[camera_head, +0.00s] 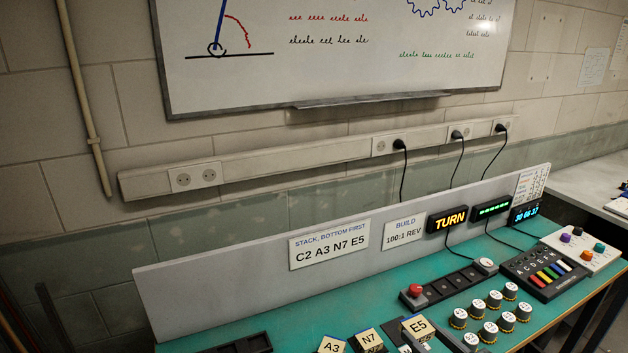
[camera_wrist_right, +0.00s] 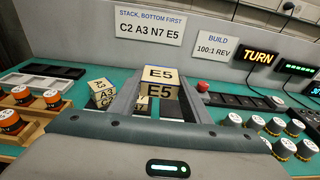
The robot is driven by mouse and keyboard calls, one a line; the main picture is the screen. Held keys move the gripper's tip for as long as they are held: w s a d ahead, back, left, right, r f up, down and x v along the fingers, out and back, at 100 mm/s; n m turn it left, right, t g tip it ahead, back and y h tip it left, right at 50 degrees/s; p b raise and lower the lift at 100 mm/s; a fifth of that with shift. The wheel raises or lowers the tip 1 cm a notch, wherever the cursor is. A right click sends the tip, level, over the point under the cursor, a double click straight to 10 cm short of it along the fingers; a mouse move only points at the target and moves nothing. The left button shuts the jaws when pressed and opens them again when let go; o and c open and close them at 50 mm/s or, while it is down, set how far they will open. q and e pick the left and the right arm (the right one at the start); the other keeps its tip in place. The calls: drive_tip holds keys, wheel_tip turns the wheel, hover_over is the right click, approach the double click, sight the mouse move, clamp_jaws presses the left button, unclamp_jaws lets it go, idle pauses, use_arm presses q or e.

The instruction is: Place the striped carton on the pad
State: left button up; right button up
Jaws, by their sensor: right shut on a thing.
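I see no striped carton and cannot pick out a pad in either view. My right gripper (camera_wrist_right: 160,97) is shut on the E5 block (camera_wrist_right: 160,75), a pale cube with dark lettering. In the head view the E5 block (camera_head: 417,327) is at the bottom edge, with part of my right gripper (camera_head: 411,342) beside it. The N7 block (camera_head: 368,340) and A3 block (camera_head: 331,345) stand to its left, cut off by the edge. In the wrist view the A3 block (camera_wrist_right: 102,92) is left of the fingers. My left gripper is not in view.
The green bench (camera_head: 300,325) has a grey back panel (camera_head: 215,287) with signs. A dark strip with a red button (camera_head: 415,290), several white-topped knobs (camera_head: 494,299) and a keypad (camera_head: 543,272) occupy the right. A dark tray (camera_head: 245,345) is front left. Orange knobs (camera_wrist_right: 21,93) stand left.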

sight(402, 328)
drive_tip(key=shift+w+a+r+b, duration=0.2)
drive_tip(key=shift+a+r+b, duration=0.1)
drive_tip(key=shift+a, duration=0.3)
drive_tip(key=a+r+m+h+b, duration=0.1)
drive_tip(key=a+m+h+b, duration=0.1)
drive_tip(key=a+r+m+t+h+b, duration=0.1)
drive_tip(key=a, duration=0.1)
drive_tip(key=shift+a+r+h, duration=0.1)
drive_tip(key=shift+r+h, duration=0.2)
drive_tip(key=shift+h, duration=0.1)
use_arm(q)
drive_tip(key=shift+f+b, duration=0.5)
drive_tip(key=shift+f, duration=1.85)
use_arm(e)
drive_tip(key=shift+s+a+r+m+h, duration=0.2)
drive_tip(key=shift+s+a+r+h, duration=0.15)
drive_tip(key=shift+a, duration=0.1)
drive_tip(key=shift+s+a+r+m+h, duration=0.2)
drive_tip(key=shift+s+a+h, duration=0.15)
drive_tip(key=shift+a, duration=0.1)
drive_tip(key=shift+w+d, duration=0.1)
